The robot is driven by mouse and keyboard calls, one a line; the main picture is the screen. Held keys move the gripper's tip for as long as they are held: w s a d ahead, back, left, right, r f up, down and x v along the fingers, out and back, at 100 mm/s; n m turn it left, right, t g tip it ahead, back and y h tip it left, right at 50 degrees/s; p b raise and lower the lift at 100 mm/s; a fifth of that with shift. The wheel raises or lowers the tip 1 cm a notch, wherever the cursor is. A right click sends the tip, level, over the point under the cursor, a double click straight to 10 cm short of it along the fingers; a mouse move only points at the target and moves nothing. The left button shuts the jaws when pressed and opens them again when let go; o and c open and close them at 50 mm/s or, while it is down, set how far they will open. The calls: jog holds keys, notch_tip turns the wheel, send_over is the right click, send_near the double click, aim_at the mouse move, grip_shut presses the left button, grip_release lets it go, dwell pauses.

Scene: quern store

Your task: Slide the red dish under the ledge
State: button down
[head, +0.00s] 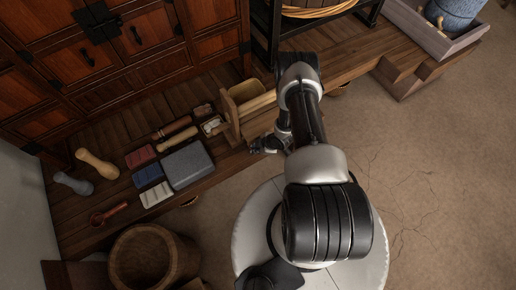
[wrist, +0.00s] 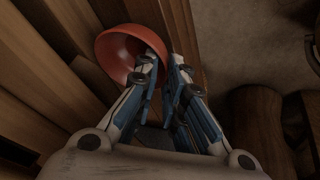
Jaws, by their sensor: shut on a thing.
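The red dish (wrist: 120,52) is a round, hollow bowl in the upper middle of the wrist view, tilted with its opening facing my fingers. My gripper (wrist: 163,68) is shut on its near right rim, with one finger inside and the other outside. In the head view my gripper (head: 262,146) is low beside the front edge of the wooden platform, partly behind my arm, and the dish cannot be made out. A pale wooden structure (head: 232,112) with upright boards stands beside my gripper; I cannot tell whether the ledge is part of it.
On the dark wooden platform (head: 105,190) to the left lie a grey slab (head: 187,164), several small coloured blocks, wooden rollers and a small ladle (head: 109,214). A round wooden tub (head: 152,256) stands at front left. A grey tray (head: 440,35) is at far right. The right floor is clear.

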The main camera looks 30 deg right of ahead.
jog(key=shift+w, duration=0.15)
jog(key=c, duration=1.6)
grip_release()
jog(key=v, duration=1.2)
jog(key=shift+r, duration=0.1)
